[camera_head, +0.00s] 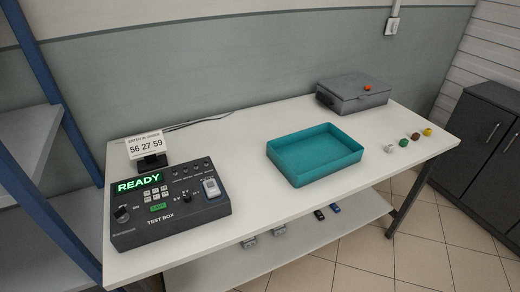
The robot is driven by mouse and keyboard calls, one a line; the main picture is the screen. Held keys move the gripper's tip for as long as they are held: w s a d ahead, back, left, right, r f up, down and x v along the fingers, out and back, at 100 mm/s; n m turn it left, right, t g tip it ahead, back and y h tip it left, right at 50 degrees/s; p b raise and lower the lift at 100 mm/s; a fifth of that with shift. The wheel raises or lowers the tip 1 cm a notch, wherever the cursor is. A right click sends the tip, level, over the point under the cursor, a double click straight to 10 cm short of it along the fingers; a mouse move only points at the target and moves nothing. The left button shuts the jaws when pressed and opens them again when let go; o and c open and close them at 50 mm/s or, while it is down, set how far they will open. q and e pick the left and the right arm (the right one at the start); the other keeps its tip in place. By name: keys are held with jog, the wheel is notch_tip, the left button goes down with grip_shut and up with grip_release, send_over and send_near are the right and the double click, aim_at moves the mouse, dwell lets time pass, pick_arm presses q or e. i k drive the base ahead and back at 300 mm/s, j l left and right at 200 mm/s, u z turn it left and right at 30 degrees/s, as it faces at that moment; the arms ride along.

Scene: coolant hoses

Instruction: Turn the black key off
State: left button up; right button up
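A dark grey test box (170,222) sits at the left end of the white table. Its green display reads READY (138,184). At the left of its face is a black key switch (121,214), with the word ON printed to its right. The key is small here, so I cannot tell exactly which way it points. A small black knob (187,197) with voltage labels sits right of the keypad (157,191). A light grey rocker switch (211,187) is at the right of the box. Neither of my grippers is in view.
A sign with numbers (148,145) stands behind the box. A teal tray (292,176) is mid-table, and a grey case (353,101) is at the back right. Several small coloured pieces (404,142) lie near the right edge. A blue-framed shelf (50,80) stands left.

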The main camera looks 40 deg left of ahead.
aim_at(119, 213)
jog(key=u, duration=1.65)
